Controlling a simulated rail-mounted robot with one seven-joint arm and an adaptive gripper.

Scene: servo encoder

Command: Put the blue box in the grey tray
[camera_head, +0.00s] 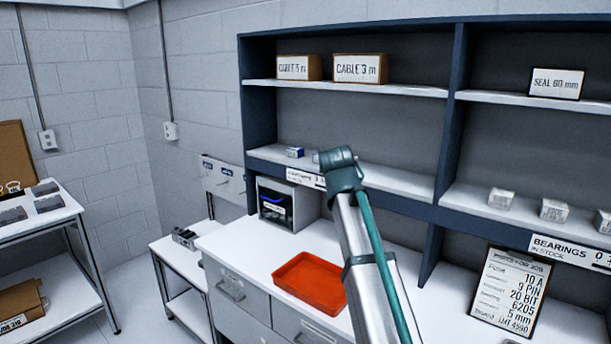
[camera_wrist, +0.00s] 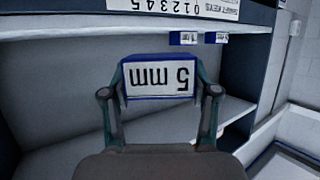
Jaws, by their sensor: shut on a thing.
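In the wrist view my gripper (camera_wrist: 160,95) is shut on a blue box (camera_wrist: 158,92) with a white label reading "5 mm", shown upside down. One finger is on each side of it. In the head view my arm reaches up toward the middle shelf and hides the gripper and the held box. I cannot make out a grey tray for certain in either view. A red-orange tray (camera_head: 309,283) lies empty on the white worktop.
Small blue-and-white boxes (camera_head: 295,152) stand on the middle shelf (camera_head: 400,183); two also show beyond the held box in the wrist view (camera_wrist: 183,38). A grey open-fronted bin (camera_head: 318,204) stands under that shelf. A low white side table (camera_head: 185,260) stands left of the worktop.

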